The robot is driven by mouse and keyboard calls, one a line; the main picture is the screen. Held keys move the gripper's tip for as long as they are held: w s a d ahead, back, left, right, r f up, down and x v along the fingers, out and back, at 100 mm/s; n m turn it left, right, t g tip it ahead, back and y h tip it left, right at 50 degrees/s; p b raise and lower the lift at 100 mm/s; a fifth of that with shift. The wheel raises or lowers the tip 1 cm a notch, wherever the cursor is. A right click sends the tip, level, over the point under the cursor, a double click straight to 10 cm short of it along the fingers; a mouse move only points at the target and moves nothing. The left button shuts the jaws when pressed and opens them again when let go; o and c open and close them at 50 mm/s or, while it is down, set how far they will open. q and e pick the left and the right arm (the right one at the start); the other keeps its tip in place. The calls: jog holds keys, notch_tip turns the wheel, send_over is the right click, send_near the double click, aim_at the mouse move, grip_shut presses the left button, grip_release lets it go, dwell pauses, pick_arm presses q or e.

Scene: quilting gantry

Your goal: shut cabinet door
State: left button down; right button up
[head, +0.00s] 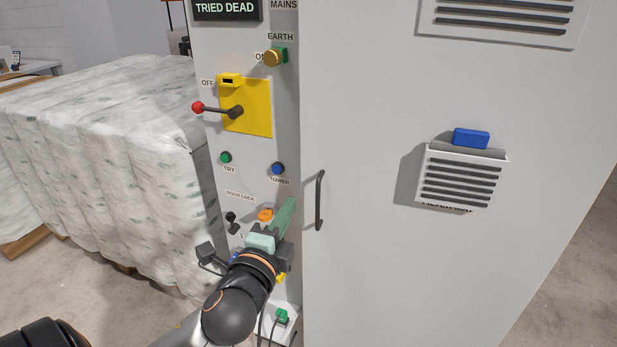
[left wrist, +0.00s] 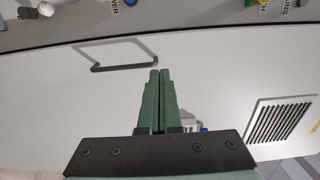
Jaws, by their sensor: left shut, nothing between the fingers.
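The cabinet door (head: 370,270) is a large pale grey panel filling the right of the head view. It has a dark upright bar handle (head: 320,200) near its left edge. I cannot tell whether the door is fully shut against its frame. My left gripper (head: 291,203) is shut and empty, its green fingers just left of the handle in the head view. In the left wrist view, the shut fingers (left wrist: 159,73) point across the door face (left wrist: 60,110), beside one end of the handle (left wrist: 125,67); contact cannot be told. My right gripper is out of view.
Left of the door is a control panel (head: 255,150) with a yellow switch plate (head: 255,115), a red-knobbed lever (head: 198,107) and buttons. A vented box (head: 460,178) with a blue block (head: 471,138) juts from the door. Wrapped white bales (head: 100,150) stand at left.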

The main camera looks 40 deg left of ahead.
aim_at(313, 167)
pick_arm(q)
jog(key=b+x, duration=0.2)
jog(key=x, duration=1)
jog(key=shift+b, duration=0.3)
jog(key=shift+w+a, duration=0.1)
jog(key=shift+w, duration=0.35)
jog(key=shift+w, duration=0.1)
